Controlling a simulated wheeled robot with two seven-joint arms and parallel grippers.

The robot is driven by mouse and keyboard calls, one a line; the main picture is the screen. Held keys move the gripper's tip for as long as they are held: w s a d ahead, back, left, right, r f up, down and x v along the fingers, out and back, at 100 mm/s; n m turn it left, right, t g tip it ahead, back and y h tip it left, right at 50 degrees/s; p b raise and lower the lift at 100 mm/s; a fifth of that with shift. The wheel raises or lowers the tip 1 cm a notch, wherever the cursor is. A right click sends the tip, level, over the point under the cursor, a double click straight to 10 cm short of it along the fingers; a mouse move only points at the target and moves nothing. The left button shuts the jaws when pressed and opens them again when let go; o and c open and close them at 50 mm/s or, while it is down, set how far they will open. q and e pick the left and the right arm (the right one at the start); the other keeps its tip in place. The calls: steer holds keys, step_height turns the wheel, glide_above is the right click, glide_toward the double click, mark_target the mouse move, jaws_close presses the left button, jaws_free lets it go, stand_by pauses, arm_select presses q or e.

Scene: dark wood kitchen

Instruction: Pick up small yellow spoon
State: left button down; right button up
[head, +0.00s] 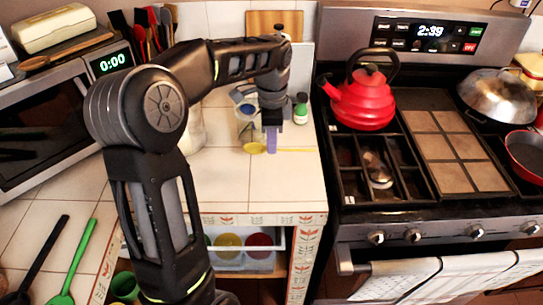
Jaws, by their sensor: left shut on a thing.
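The small yellow spoon (253,148) is on the tiled counter near the stove, its bowl to the left and its thin handle running right. My left gripper (271,140) points down from above and is shut on the spoon just right of the bowl. The fingers hide part of the handle there. I cannot tell whether the spoon is lifted or still touches the tiles. My right gripper is not in view.
A clear container (247,112) stands just left of the gripper, and a small green bottle (300,110) just right. The stove with a red kettle (362,98) is further right. The counter's front tiles (235,185) are clear. A microwave (45,125) stands left.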

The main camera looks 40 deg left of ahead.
arm_select(q)
steer(key=shift+r, duration=1.45)
